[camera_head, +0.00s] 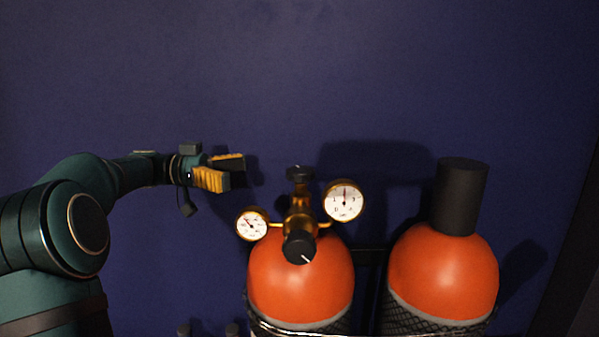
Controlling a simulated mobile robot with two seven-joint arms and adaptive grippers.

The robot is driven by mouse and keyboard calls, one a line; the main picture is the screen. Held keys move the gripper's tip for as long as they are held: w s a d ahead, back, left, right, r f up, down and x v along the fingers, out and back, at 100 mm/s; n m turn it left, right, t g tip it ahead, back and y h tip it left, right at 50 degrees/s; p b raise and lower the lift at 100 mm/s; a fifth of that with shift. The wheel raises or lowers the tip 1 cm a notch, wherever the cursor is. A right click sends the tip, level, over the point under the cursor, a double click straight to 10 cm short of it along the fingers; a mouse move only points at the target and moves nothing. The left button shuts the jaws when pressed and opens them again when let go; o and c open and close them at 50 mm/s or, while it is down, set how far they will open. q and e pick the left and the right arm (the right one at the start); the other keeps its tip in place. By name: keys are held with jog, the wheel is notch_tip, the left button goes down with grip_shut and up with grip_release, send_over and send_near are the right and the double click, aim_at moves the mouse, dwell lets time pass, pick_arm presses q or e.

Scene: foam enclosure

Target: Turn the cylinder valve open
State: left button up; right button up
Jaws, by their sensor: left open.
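An orange gas cylinder (285,270) stands upright at the lower middle. A brass regulator (299,222) with two round gauges sits on its top. A dark valve knob (300,174) is at the upper end of the brass stem, and a black knob with a white mark (299,247) faces me lower down. My left gripper (236,171) reaches in from the left with its yellow-and-black fingers apart. It is empty and left of the valve knob, with a gap between them. My right gripper is not in view.
A second orange cylinder (443,268) with a tall black cap (459,196) stands to the right. A dark blue wall (300,80) is behind everything. A dark upright edge (571,260) is at the far right. Space above the cylinders is clear.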

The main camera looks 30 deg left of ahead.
aim_at(300, 169)
pick_arm(q)
jog(key=p+x, duration=0.1)
jog(key=x, duration=1.1)
jog(key=shift+w+d+r, duration=0.1)
jog(key=shift+w+d, duration=0.05)
jog(key=shift+d, duration=0.25)
jog(key=c, duration=1.2)
